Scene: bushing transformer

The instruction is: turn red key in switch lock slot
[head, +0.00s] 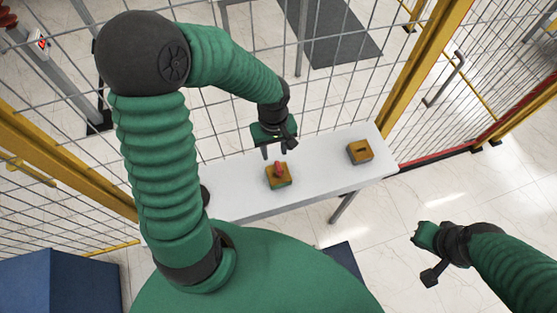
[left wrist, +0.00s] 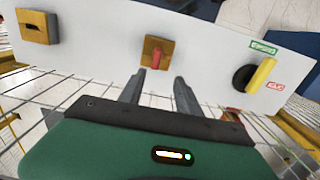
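The red key (head: 279,168) stands upright in the slot of a yellow-brown switch lock block (head: 277,182) on the white table. It also shows in the left wrist view (left wrist: 156,58), in its block (left wrist: 148,43). My left gripper (head: 275,151) is open, its fingers pointing towards the key from the far side. In the left wrist view the two fingers (left wrist: 159,82) are apart, with the key ahead of the gap between them; contact cannot be seen. My right gripper (head: 421,231) hangs off to the lower right, away from the table; its fingers are too unclear to read.
A second yellow-brown block (head: 360,151) with an empty dark slot sits farther right on the white table (head: 320,165). A black rotary switch with a yellow handle (left wrist: 261,75) shows in the left wrist view, beside green and red labels. A wire mesh fence (head: 330,95) stands behind the table.

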